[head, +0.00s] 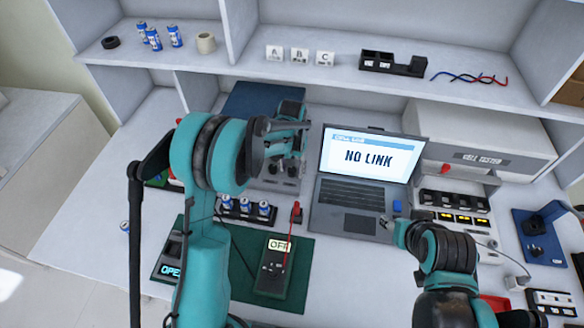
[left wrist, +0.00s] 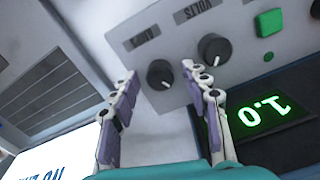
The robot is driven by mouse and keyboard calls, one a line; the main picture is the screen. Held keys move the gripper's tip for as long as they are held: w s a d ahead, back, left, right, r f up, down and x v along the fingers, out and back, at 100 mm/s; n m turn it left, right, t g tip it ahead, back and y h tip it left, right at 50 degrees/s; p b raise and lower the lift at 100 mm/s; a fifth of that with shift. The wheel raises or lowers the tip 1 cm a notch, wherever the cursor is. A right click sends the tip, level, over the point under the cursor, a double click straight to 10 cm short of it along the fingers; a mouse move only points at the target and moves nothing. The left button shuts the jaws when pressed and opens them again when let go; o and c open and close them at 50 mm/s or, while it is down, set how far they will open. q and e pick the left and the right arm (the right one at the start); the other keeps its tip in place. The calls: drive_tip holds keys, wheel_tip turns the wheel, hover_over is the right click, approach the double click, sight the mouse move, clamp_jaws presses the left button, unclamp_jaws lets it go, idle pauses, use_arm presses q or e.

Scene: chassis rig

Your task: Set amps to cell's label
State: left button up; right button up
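The grey power supply panel (left wrist: 225,20) fills the left wrist view. It has a black AMPS knob (left wrist: 160,74), a black VOLTS knob (left wrist: 213,48) and a green display (left wrist: 262,113) with digits that seem to read 1.0, turned over. My left gripper (left wrist: 159,71) is open, its fingertips on either side of the AMPS knob; contact cannot be told. In the head view my left gripper (head: 284,135) is over the power supply (head: 272,184). Blue-and-white cells (head: 248,207) stand in a black rack; their labels are too small to read. My right gripper (head: 390,224) is beside the laptop, its fingers unclear.
The laptop (head: 350,190) shows NO LINK. More cells (head: 154,38) stand on the shelf. A cell tester (head: 480,140) is at the right. My left arm hides part of the bench.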

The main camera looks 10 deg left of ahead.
sight(292, 170)
use_arm(q)
wheel_tip(292, 170, up, 12)
idle(0.7)
idle(0.4)
